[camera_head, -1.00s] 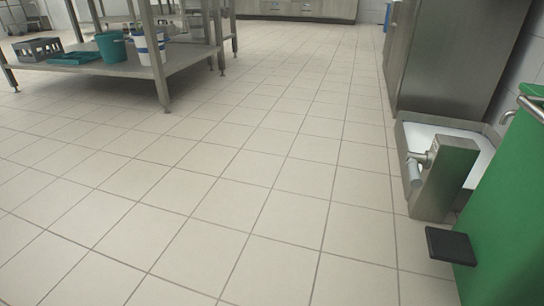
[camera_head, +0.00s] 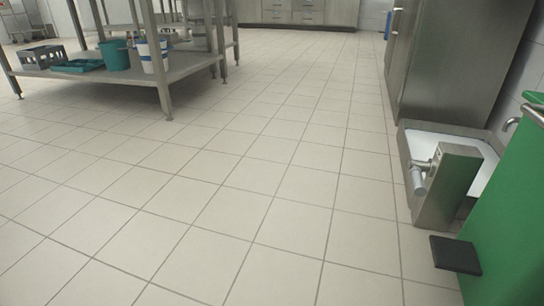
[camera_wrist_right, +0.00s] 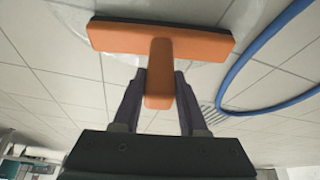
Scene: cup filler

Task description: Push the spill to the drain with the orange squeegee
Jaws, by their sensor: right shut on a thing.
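In the right wrist view, the orange squeegee (camera_wrist_right: 195,43) has its wide head across the top and its handle pointing toward my gripper. My right gripper (camera_wrist_right: 160,88) is shut on the handle, one dark finger on each side. A clear, glossy spill (camera_wrist_right: 75,18) shows on the tiles around the squeegee head; its full extent is cut off by the frame. A slotted grate (camera_wrist_right: 209,115), which looks like the drain, lies in the floor just right of my right gripper, partly hidden by it. The head view shows neither gripper, the squeegee nor the spill. My left gripper is in no view.
A blue hose (camera_wrist_right: 232,75) curves over the floor on the right of the wrist view. In the head view, a steel shelf unit (camera_head: 190,65) stands at left, a floor basin (camera_head: 408,150) and green bin (camera_head: 515,215) at right. The tiles between are clear.

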